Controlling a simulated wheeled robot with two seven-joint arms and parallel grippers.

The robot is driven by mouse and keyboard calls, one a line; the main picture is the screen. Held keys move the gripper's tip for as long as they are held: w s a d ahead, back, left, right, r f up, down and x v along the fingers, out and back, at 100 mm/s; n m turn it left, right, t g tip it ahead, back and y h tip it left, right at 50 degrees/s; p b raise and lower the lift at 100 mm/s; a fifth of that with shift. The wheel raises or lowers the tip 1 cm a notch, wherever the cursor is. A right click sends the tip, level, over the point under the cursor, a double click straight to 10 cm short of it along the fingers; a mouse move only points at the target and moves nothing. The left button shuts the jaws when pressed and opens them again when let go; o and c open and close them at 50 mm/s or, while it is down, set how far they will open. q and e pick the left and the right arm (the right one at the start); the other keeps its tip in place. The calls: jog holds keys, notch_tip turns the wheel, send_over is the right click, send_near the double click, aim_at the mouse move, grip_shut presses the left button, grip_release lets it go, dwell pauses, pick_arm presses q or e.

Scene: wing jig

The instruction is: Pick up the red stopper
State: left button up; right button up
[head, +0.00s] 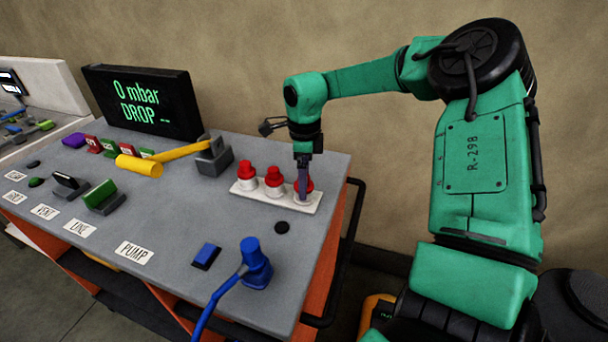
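Three red stoppers stand in a row on a white strip (262,197) at the right side of the grey bench: a left one (246,171), a middle one (273,176) and a right one (309,184). Each has a pale lower part. My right gripper (303,188) points straight down at the right stopper, its dark finger in front of it and hiding part of it. I see the fingers edge-on, so I cannot tell whether they touch or grip it. My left gripper is not in view.
A black screen (140,101) reads "0 mbar DROP --". A yellow lever (165,158) on a grey block stands left of the strip. A blue plug with a hose (256,268), a blue block (206,256) and a black disc (282,227) are nearer the front.

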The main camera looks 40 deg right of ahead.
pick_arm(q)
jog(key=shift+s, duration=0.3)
pick_arm(e)
jog(key=c, duration=1.4)
jog(key=shift+r, duration=0.1)
notch_tip(320, 180, up, 8)
jog(key=shift+r+b, duration=0.1)
jog(key=shift+b, duration=0.4)
pick_arm(q)
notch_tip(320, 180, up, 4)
jog(key=p, duration=0.5)
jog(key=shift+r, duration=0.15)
pick_arm(e)
notch_tip(320, 180, up, 15)
jog(key=shift+f, duration=0.15)
